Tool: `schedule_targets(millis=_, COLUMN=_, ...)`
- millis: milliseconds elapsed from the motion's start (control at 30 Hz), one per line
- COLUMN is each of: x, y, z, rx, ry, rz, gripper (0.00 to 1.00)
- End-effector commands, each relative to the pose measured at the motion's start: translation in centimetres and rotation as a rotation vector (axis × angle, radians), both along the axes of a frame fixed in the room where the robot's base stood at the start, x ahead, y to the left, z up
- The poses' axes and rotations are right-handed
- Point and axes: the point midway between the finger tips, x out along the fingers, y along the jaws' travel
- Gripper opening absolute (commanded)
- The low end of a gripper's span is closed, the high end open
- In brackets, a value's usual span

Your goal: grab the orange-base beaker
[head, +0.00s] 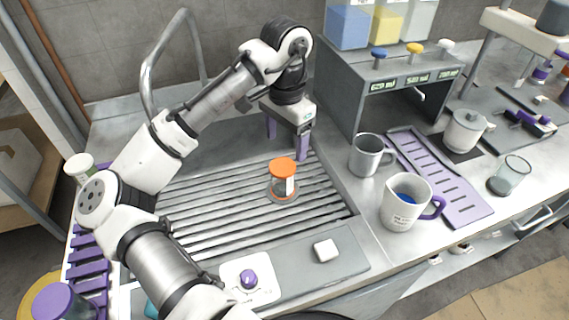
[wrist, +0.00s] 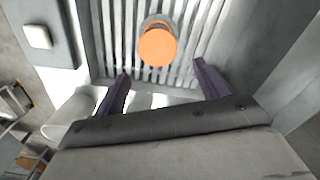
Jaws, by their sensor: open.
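The orange-topped beaker (head: 283,182) stands upright on the ribbed metal drain rack in the head view. It is clear with an orange cap and a pale label; its base shows only a faint orange-red rim. In the wrist view its round orange top (wrist: 158,46) is seen from above, beyond the fingertips and roughly centred between them. My gripper (head: 287,145) is open and empty, above and behind the beaker in the head view. Its two purple fingers (wrist: 161,68) are spread apart and do not touch the beaker.
The ribbed rack (head: 215,215) is otherwise clear around the beaker. A grey metal mug (head: 366,156) and a white mug with a purple handle (head: 402,212) stand to the right. A white block (head: 325,250) lies at the front. A grey dispenser (head: 365,85) stands behind right.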

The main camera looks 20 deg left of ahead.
Motion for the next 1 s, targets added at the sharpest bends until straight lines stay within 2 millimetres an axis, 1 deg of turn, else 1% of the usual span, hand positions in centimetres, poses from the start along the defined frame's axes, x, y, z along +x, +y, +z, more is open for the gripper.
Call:
schedule_targets(millis=33, x=-0.1, y=-0.1, z=-1.0, rx=-0.004, ry=0.003, rz=-0.001, gripper=0.74)
schedule_targets(millis=133, x=-0.1, y=0.0, z=-3.1, rx=-0.004, ry=0.003, rz=0.0, gripper=0.74)
schedule_targets(millis=300, x=-0.1, y=0.0, z=-5.6, rx=0.0, ry=0.001, rz=0.001, gripper=0.74)
schedule_targets(millis=567, x=-0.4, y=0.2, z=-7.3, rx=-0.001, ry=0.001, rz=0.001, gripper=0.74)
schedule_targets(millis=733, x=-1.1, y=0.6, z=-9.6, rx=-0.001, ry=0.002, rz=0.001, gripper=0.74)
schedule_targets(millis=833, x=-1.0, y=0.5, z=-11.0, rx=-0.001, ry=0.002, rz=0.001, gripper=0.74)
schedule_targets(millis=1000, x=-0.9, y=0.5, z=-11.8, rx=-0.001, ry=-0.001, rz=0.001, gripper=0.74)
